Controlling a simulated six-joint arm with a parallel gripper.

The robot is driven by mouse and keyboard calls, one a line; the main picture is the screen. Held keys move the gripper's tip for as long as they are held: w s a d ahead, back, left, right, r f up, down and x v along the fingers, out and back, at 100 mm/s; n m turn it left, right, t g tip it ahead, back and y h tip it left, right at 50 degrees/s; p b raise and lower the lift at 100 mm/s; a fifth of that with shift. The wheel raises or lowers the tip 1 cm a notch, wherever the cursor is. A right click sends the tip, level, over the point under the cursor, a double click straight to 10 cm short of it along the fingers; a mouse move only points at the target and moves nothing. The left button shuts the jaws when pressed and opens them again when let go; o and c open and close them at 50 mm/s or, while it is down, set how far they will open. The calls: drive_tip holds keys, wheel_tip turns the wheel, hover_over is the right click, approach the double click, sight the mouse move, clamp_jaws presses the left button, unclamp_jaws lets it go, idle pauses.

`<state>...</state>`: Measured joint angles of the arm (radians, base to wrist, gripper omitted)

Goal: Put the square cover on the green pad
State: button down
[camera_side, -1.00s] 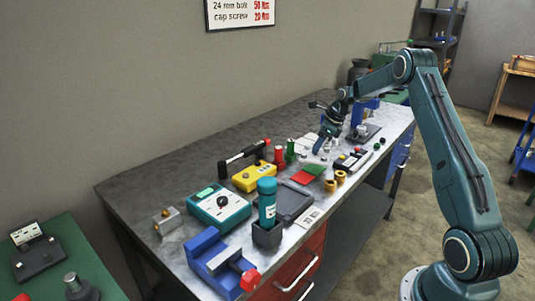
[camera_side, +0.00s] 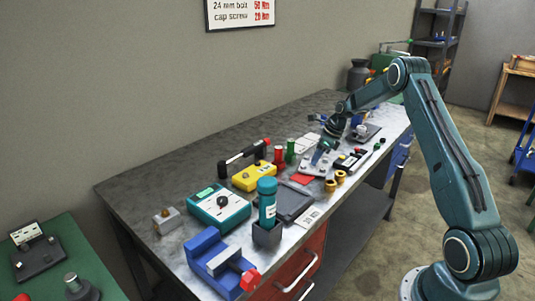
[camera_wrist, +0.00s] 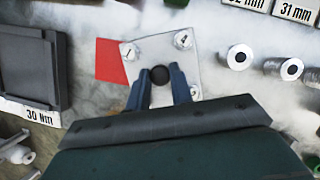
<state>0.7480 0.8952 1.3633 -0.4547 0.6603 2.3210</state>
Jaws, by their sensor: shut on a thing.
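The square cover (camera_wrist: 150,48) is a light grey plate with screws at its corners and a dark round knob (camera_wrist: 160,75) in the middle. My gripper (camera_wrist: 159,82) is shut on the knob, one finger on each side. In the side view the cover (camera_side: 311,165) is low over the bench, beside the red pad (camera_side: 302,180). The green pad is hidden in both views, where the cover now is. I cannot tell whether the cover touches it. In the wrist view the red pad (camera_wrist: 110,60) shows left of the cover, which looks slightly turned against it.
A dark grey tray (camera_wrist: 28,75) lies left of the red pad. Brass rings (camera_side: 340,178), a yellow box (camera_side: 253,176) and red and green cylinders (camera_side: 290,151) stand nearby on the bench.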

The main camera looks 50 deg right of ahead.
drive_tip(key=shift+f, duration=0.1)
drive_tip(key=c, duration=1.2)
unclamp_jaws()
drive_tip(key=shift+c, duration=0.2)
drive_tip(key=v, duration=1.2)
drive_tip(key=shift+a, duration=0.1)
